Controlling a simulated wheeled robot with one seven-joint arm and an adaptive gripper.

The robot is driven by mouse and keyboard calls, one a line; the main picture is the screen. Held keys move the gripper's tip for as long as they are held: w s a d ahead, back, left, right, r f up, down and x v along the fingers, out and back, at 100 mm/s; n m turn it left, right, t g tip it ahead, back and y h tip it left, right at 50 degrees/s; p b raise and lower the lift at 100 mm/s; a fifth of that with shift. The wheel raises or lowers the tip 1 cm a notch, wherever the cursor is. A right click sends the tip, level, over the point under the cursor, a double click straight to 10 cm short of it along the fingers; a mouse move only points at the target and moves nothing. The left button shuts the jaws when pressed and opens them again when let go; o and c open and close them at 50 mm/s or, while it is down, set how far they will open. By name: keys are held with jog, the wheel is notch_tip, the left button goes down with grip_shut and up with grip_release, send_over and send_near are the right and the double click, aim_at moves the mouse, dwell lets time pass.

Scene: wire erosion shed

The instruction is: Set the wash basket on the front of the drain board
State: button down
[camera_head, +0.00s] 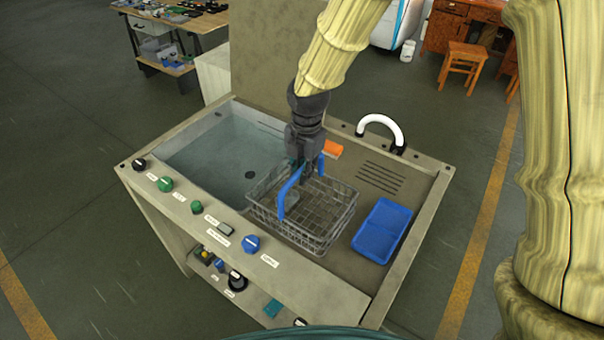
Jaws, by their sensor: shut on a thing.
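The wash basket (342,222) is a grey wire basket with a blue handle. My gripper (306,172) is above it, shut on the blue handle near its middle. Something small and grey shows inside the basket at its left, partly hidden by the handle and wire. The drain board (417,183) is the grey surface right of the sink basin, with slots at its back. The basket appears level, over the front left of the board and the basin's right edge. I cannot tell whether its bottom touches the board.
A blue tray (382,230) lies on the board right of the basket. An orange block (333,149) is behind the basket. A white curved spout (382,120) stands at the back. The basin (215,160) is left. Knobs, including a blue one (251,243), line the front panel.

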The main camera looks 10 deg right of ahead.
jog(key=shift+f, duration=1.1)
jog(key=c, duration=1.4)
grip_release()
jog(key=shift+c, duration=0.2)
jog(key=shift+r, duration=0.1)
jog(key=r, duration=0.4)
jog(key=r+b, duration=0.1)
jog(key=r, duration=0.3)
jog(key=r+b, duration=0.1)
jog(key=r, duration=0.2)
jog(key=shift+s+d+r, duration=0.25)
jog(key=shift+d+r, duration=0.05)
jog(key=shift+r, duration=0.1)
